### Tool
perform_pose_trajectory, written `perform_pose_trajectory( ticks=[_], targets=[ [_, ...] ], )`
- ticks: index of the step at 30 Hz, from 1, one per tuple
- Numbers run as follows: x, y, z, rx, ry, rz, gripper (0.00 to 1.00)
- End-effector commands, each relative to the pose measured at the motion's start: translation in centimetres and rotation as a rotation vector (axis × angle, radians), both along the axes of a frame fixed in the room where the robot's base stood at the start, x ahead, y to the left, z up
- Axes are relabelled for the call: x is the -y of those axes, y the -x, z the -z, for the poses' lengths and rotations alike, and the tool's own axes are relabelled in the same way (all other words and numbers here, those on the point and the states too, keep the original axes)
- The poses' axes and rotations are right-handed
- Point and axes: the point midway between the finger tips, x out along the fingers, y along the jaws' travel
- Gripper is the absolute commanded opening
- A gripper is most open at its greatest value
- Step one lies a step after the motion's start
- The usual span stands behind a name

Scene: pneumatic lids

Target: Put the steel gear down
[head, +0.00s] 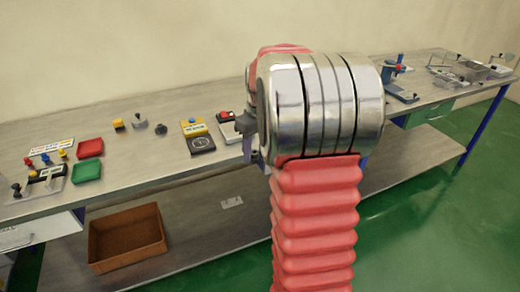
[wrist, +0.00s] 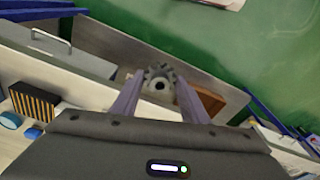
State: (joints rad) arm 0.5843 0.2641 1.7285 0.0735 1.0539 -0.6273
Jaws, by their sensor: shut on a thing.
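The steel gear (wrist: 160,73) shows in the wrist view as a grey toothed wheel with a dark centre hole. My gripper (wrist: 158,92) is shut on it, with one purple finger on each side. In the head view my gripper (head: 247,148) shows only in part, beside the workbench's front edge. My own arm hides much of it there, and I cannot make out the held gear in that view.
The long workbench (head: 110,115) carries a red tray (head: 90,148), a green tray (head: 87,171), and a yellow-and-black control unit (head: 197,135). A small dark part (head: 161,130) lies on it. A brown box (head: 127,238) sits on the lower shelf. A blue-based press (head: 398,90) stands further right.

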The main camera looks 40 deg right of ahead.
Motion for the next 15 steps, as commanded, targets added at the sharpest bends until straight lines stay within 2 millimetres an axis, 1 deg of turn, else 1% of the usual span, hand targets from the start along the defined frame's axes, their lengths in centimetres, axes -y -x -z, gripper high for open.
perform_pose_trajectory(
  ticks=[5, 7, 11, 15],
  targets=[
    [-2.2, -1.7, 1.4, -0.003, 0.000, 0.079, 0.07],
    [-3.7, -2.6, 2.1, -0.003, -0.001, 0.112, 0.07],
    [-7.4, -4.6, 3.7, -0.001, 0.001, 0.156, 0.07],
    [-11.9, -6.3, 5.4, 0.000, 0.000, 0.171, 0.07]
  ],
)
